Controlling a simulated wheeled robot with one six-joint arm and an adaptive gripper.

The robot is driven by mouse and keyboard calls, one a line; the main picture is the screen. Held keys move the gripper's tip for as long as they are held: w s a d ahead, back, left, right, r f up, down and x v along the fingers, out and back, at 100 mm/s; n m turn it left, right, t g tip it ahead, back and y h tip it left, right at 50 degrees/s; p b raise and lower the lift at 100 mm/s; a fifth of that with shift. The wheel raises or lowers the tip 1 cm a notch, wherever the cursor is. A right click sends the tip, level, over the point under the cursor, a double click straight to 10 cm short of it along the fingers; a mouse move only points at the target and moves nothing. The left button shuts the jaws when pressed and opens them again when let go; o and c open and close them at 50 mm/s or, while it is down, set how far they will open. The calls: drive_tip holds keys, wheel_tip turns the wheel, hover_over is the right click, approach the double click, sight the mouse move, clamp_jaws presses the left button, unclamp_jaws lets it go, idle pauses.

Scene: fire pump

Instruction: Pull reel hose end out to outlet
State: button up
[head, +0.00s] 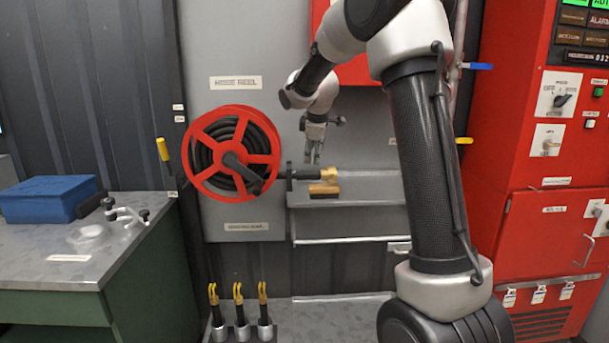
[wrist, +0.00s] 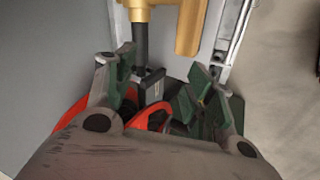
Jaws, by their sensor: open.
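The red hose reel (head: 200,179) with coiled black hose (head: 205,155) is mounted on a grey panel under a "HOSE REEL" label. A brass and black fitting (head: 328,174) sits at the shelf, right of the reel; I cannot tell whether it is the hose end or the outlet. My gripper (head: 314,158) points down just above it. In the wrist view the jaws (wrist: 163,72) are apart, with the black stub (wrist: 140,42) and a dark block (wrist: 152,82) showing near and between them. No grip on anything shows. The red reel rim (wrist: 150,116) shows behind the fingers.
A grey shelf (head: 370,188) lies under the fitting. A workbench (head: 95,250) with a blue box (head: 48,198) stands left. Several yellow-and-black tools (head: 238,305) stand upright low in front. A red control cabinet (head: 530,235) stands right.

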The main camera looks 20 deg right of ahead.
sight(305, 172)
drive_tip(key=w+f+n, duration=0.1)
drive_tip(key=w+f, duration=0.3)
drive_tip(key=w+d+f+n, duration=0.1)
drive_tip(key=w+f, duration=0.3)
drive_tip(key=w+d+f, duration=0.1)
drive_tip(key=w+f, duration=0.3)
drive_tip(key=shift+w+f+n, duration=0.2)
drive_tip(key=shift+w+n, duration=0.2)
drive_tip(key=shift+d, duration=0.1)
clamp_jaws()
